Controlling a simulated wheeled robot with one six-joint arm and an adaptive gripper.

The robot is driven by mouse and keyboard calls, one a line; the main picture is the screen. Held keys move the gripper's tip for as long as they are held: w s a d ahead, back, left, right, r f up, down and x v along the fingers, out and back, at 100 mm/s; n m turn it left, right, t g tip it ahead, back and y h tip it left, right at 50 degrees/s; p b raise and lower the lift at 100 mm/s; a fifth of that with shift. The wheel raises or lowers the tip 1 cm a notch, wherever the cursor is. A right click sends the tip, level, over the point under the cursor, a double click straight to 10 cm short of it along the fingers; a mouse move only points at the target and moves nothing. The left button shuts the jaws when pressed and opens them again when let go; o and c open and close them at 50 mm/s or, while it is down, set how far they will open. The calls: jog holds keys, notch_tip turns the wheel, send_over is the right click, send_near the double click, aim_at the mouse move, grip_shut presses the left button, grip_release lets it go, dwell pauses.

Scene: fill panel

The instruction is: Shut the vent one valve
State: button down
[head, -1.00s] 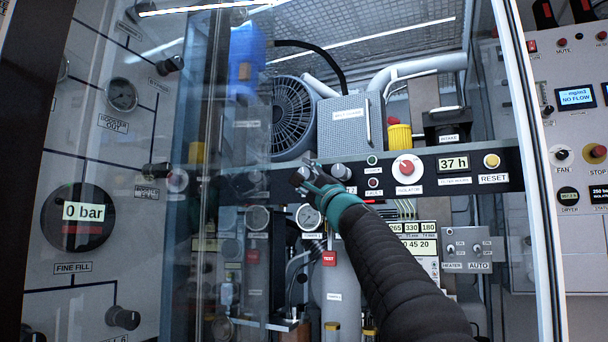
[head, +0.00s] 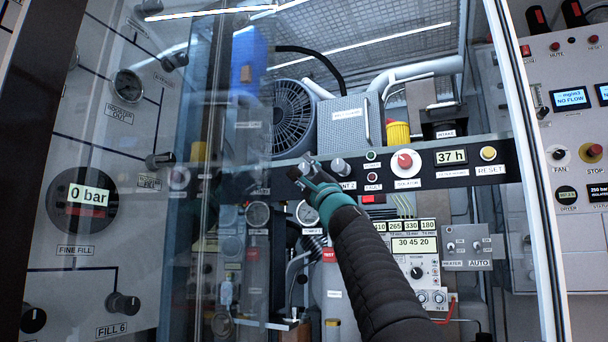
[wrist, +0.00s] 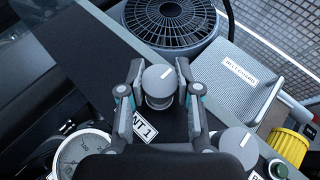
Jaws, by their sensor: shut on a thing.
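The vent one valve is a grey round knob (wrist: 157,84) with a short white mark on its face. It sits on the dark panel strip (head: 465,180), above a label (wrist: 145,126) of which "NT 1" shows. In the wrist view, the white mark slants toward the upper right. My gripper (wrist: 158,88) is shut on this knob, one finger on each side. In the head view, my gripper (head: 310,172) covers most of the knob and its label.
A similar vent two knob (head: 340,167) stands just right of my gripper. Further right are a red isolator knob (head: 405,160) and a yellow reset button (head: 488,153). Gauges (head: 257,213) hang below. A glass pane edge (head: 525,170) stands at the right.

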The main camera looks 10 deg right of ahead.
jog(key=c, duration=0.8)
grip_release()
jog(key=shift+s+f, duration=0.1)
jog(key=v, duration=1.1)
jog(key=shift+s+d+f, duration=0.15)
jog(key=shift+s+f, duration=0.05)
jog(key=shift+f, duration=0.05)
